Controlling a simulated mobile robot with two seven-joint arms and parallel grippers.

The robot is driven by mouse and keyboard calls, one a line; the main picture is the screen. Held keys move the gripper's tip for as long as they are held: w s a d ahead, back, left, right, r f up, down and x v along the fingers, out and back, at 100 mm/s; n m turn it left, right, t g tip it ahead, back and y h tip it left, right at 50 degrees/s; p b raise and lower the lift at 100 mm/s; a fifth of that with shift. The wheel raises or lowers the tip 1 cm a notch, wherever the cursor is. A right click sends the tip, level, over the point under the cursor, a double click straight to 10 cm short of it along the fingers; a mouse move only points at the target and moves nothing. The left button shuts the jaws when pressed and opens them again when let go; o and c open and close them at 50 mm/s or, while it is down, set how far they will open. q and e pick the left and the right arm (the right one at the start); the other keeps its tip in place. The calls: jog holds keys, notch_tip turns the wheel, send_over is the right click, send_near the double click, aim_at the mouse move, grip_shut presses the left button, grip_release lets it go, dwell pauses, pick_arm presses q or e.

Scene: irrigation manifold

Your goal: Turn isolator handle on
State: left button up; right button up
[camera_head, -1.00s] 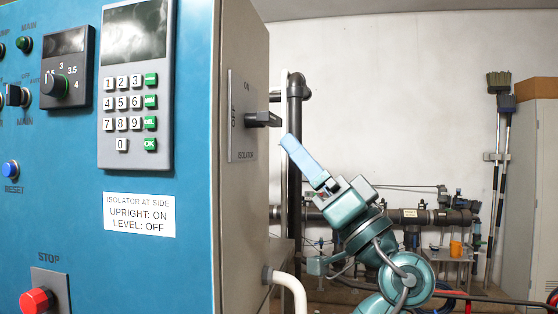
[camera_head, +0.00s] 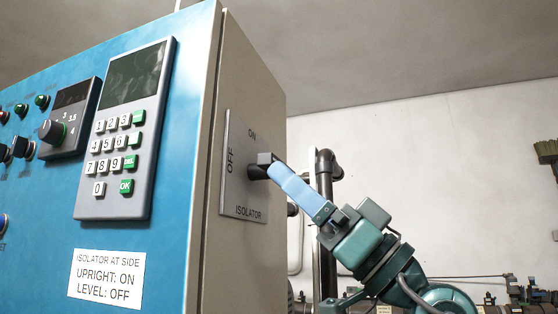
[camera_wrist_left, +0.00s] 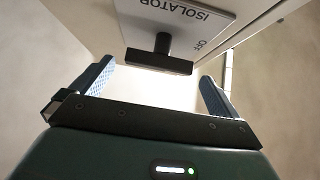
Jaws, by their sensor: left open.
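The isolator handle (camera_head: 259,168) is a dark bar on a grey plate (camera_head: 238,200) on the cabinet's side, with ON marked above and OFF at the left. The bar lies about level, along the OFF side. My left gripper (camera_head: 277,172) has blue fingers and overlaps the handle's outer end in the head view. In the left wrist view, the handle (camera_wrist_left: 158,62) lies crosswise between the open fingertips of my left gripper (camera_wrist_left: 156,74). A gap shows between each bar end and its finger. My right gripper is not in view.
A blue control panel with a keypad (camera_head: 128,130), a dial (camera_head: 52,131) and buttons faces left of the handle. A label (camera_head: 107,280) reads UPRIGHT: ON, LEVEL: OFF. A dark vertical pipe (camera_head: 325,230) stands behind my gripper, by the white wall.

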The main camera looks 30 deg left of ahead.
pick_arm(q)
jog(key=shift+g, duration=0.3)
jog(key=x, duration=0.4)
jog(key=shift+a+r+p, duration=0.1)
jog(key=shift+r+p, duration=0.05)
jog(key=shift+p, duration=0.25)
jog(key=shift+s+a+r, duration=0.1)
jog(key=shift+a+r, duration=0.2)
jog(key=shift+a, duration=0.1)
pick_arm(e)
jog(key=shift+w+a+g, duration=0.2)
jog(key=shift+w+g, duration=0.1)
pick_arm(q)
jog(key=shift+c, duration=0.6)
jog(key=c, duration=0.7)
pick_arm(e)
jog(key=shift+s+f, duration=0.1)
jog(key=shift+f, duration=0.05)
